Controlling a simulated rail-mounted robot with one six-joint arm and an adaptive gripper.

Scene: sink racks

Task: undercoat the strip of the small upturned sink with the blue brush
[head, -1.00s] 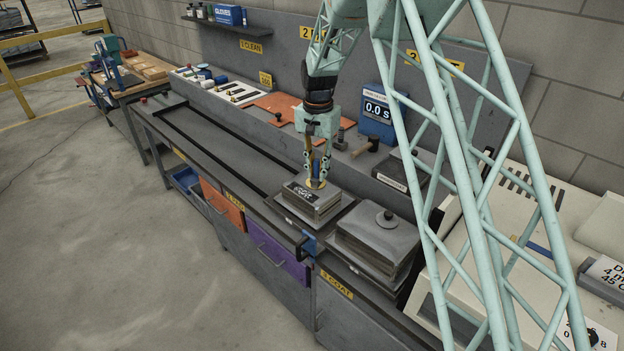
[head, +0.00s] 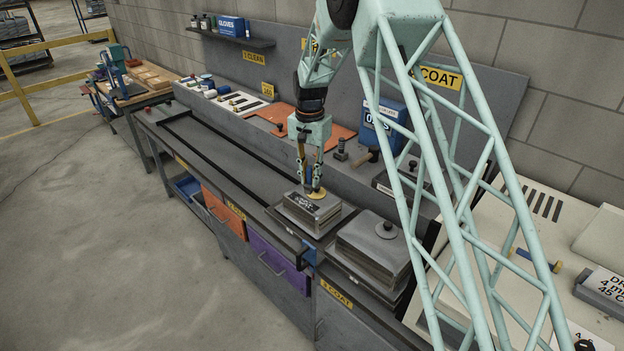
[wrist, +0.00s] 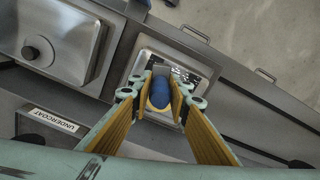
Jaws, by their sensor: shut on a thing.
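The small upturned sink (head: 312,213) is a grey metal block on the bench, with a dark patch carrying white marks (head: 303,200) on its top. It also shows in the wrist view (wrist: 145,57). My gripper (head: 313,184) is above this sink, fingers pointing down. In the wrist view its fingers (wrist: 161,95) are shut around a blue rounded handle (wrist: 161,90), seemingly the blue brush, with a yellow round part under it. The yellow part (head: 316,193) is at the sink's top; I cannot tell whether it touches. The brush's working end is largely hidden.
A larger grey block with a knob (head: 374,245) stands close to the right. A dark box with the UNDERCOAT label (wrist: 53,120) is behind. A blue timer box (head: 385,122) and an orange mat (head: 330,130) are at the back. The bench to the left (head: 205,150) is largely clear.

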